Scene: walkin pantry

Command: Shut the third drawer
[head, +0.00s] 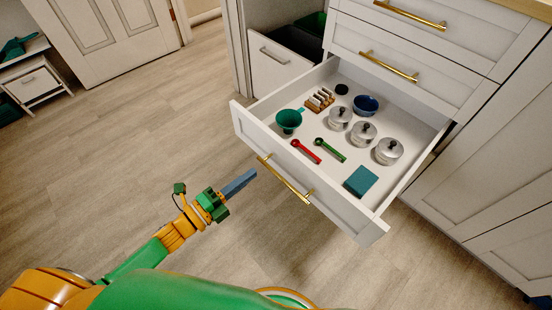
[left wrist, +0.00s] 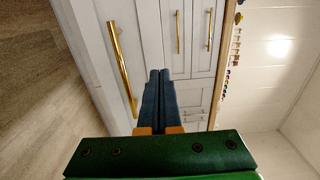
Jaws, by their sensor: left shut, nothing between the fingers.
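The third drawer (head: 352,215) is white and pulled well out below two shut drawers. Its front has a long brass handle (head: 285,180), which also shows in the left wrist view (left wrist: 122,68). Inside lie several metal lidded pots, a green funnel, a red and a green spoon, a blue bowl, a wooden rack and a teal block. My left gripper (head: 252,174) is shut and empty, in front of the drawer's left part, just left of the handle in the head view. In the left wrist view its fingers (left wrist: 160,75) point toward the cabinet fronts. My right gripper is not in view.
The two drawers above (head: 414,42) are shut. A white bin pull-out (head: 275,70) stands open left of the drawer. A white door (head: 110,35) and a small side table (head: 32,82) are at the far left. The wood floor (head: 130,130) between is clear.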

